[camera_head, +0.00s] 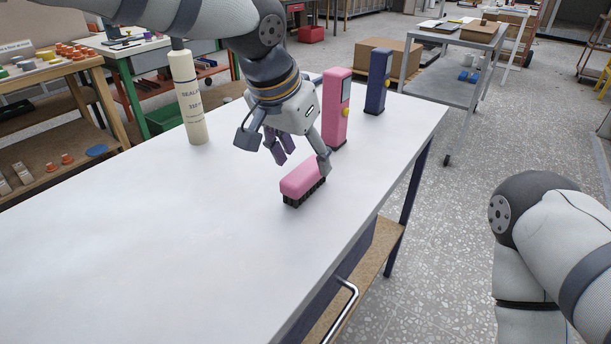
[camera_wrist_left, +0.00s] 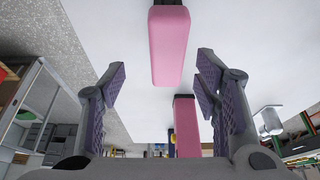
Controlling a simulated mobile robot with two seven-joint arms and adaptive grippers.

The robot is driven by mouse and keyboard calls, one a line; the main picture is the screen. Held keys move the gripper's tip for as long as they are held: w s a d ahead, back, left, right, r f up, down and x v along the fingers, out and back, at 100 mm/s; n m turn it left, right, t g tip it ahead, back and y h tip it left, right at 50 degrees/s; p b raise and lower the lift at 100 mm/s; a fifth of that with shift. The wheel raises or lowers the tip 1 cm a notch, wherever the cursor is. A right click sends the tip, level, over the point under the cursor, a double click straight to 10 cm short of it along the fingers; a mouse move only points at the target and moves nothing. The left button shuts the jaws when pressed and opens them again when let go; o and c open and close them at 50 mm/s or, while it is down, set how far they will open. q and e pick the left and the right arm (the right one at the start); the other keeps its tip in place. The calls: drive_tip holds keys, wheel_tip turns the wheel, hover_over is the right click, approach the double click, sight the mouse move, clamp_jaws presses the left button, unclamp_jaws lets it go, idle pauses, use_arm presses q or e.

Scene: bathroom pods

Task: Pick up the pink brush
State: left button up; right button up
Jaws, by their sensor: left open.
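The pink brush (camera_head: 302,182) lies on the white table with its dark bristles down, near the table's right edge. My left gripper (camera_head: 301,158) is open and empty just above and behind it, with one finger overlapping the brush's far end in the head view. In the left wrist view the brush (camera_wrist_left: 169,45) shows at top centre, between and beyond the open fingers of my left gripper (camera_wrist_left: 162,78). I cannot tell whether a finger touches it. My right gripper is out of view; only part of my right arm shows at lower right.
A tall pink device (camera_head: 336,108) stands close behind the brush, with a dark blue one (camera_head: 378,82) farther back. A cream sealant tube (camera_head: 187,98) stands left of my gripper. The white table (camera_head: 150,250) is clear in front and to the left.

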sight(305, 169)
use_arm(q)
drive_tip(key=x, duration=0.5)
drive_tip(key=shift+w+a+f, duration=0.25)
drive_tip(key=shift+a, duration=0.05)
drive_tip(key=shift+w, duration=0.1)
drive_tip(key=shift+f, duration=0.2)
drive_tip(key=c, duration=1.3)
